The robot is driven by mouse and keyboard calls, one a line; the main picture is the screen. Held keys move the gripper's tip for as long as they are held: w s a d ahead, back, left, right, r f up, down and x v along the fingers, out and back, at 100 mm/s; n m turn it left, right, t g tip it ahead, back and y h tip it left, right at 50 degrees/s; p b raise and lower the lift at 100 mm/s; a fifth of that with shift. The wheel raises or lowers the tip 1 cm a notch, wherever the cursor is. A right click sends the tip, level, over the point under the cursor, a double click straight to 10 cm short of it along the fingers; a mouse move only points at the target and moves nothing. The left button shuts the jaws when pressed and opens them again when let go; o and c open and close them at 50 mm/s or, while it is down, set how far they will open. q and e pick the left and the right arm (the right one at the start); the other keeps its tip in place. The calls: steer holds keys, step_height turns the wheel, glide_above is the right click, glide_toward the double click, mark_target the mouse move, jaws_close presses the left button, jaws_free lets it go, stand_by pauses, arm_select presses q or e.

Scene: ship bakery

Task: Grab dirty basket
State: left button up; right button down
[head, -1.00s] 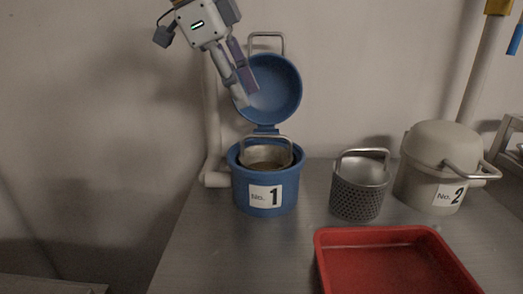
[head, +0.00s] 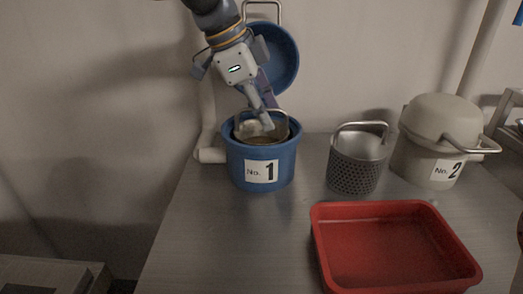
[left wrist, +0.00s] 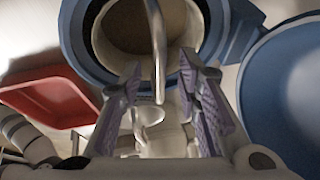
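The blue pot marked No. 1 (head: 233,160) stands on the metal table with its blue lid (head: 283,62) raised. Inside it sits a metal basket (head: 245,130) with a brownish content and an upright wire handle (head: 286,118). My left gripper (head: 269,113) reaches down over this pot at the handle. In the left wrist view my left gripper (left wrist: 160,75) is open, with the handle (left wrist: 157,40) between its purple-padded fingers. I cannot tell whether either finger touches it. My right gripper is not in view.
An empty-looking perforated metal basket (head: 357,172) stands right of the blue pot. A closed beige pot marked No. 2 (head: 418,150) stands further right. An empty red tray (head: 326,262) lies in front. The table's left front is clear.

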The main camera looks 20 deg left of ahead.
arm_select(q)
jaws_close()
steer(key=shift+r, duration=0.1)
